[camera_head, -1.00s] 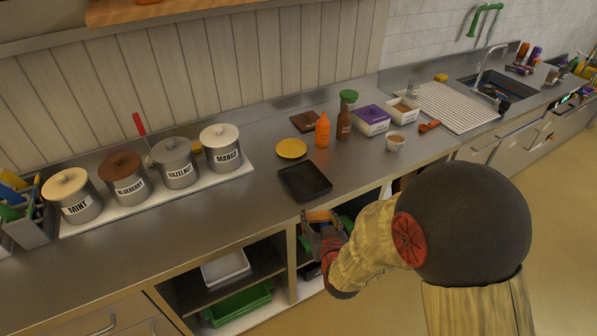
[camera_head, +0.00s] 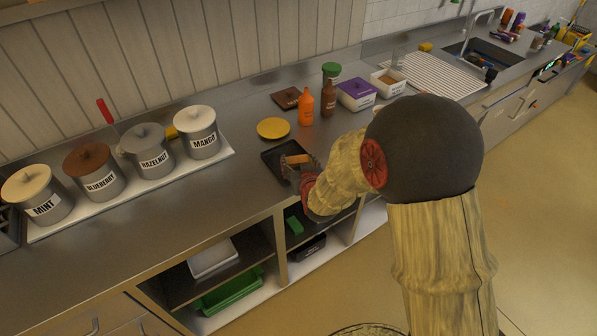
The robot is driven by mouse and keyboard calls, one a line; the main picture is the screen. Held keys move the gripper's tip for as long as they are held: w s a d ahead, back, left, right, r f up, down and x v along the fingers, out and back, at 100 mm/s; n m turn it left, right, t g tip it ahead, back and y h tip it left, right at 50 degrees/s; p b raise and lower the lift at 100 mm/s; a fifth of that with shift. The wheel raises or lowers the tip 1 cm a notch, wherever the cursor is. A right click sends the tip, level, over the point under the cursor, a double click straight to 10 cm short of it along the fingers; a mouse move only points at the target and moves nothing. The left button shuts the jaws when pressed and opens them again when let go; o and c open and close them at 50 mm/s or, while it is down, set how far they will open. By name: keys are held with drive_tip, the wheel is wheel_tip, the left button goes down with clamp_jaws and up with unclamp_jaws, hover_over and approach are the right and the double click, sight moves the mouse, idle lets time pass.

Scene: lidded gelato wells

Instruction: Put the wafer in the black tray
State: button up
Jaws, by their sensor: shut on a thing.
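The black tray (camera_head: 272,158) lies flat on the steel counter, below the yellow plate. My gripper (camera_head: 297,163) is over the tray's right part, shut on the wafer (camera_head: 299,159), a small orange-brown piece. The wafer shows at the fingertips. I cannot tell whether it touches the tray. My gripper and wrist hide the tray's right side.
A yellow plate (camera_head: 273,128), an orange bottle (camera_head: 305,106) and a brown bottle (camera_head: 328,98) stand behind the tray. Lidded wells, including the mango one (camera_head: 202,147), stand at the left. The counter (camera_head: 190,205) between them and the front edge is clear.

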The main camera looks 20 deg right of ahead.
drive_tip(key=shift+w+d+f, duration=0.2)
drive_tip(key=shift+w+f, duration=0.25)
drive_tip(key=shift+f, duration=0.15)
drive_tip(key=shift+w+d+f, duration=0.15)
drive_tip(key=shift+w+f, duration=0.25)
drive_tip(key=shift+f, duration=0.15)
drive_tip(key=shift+w+f+b, duration=0.1)
drive_tip(key=shift+f+b, duration=0.7)
drive_tip(key=shift+f, duration=0.75)
drive_tip(key=shift+f+b, duration=0.4)
drive_tip(key=shift+b, duration=0.1)
drive_tip(key=shift+f, duration=0.2)
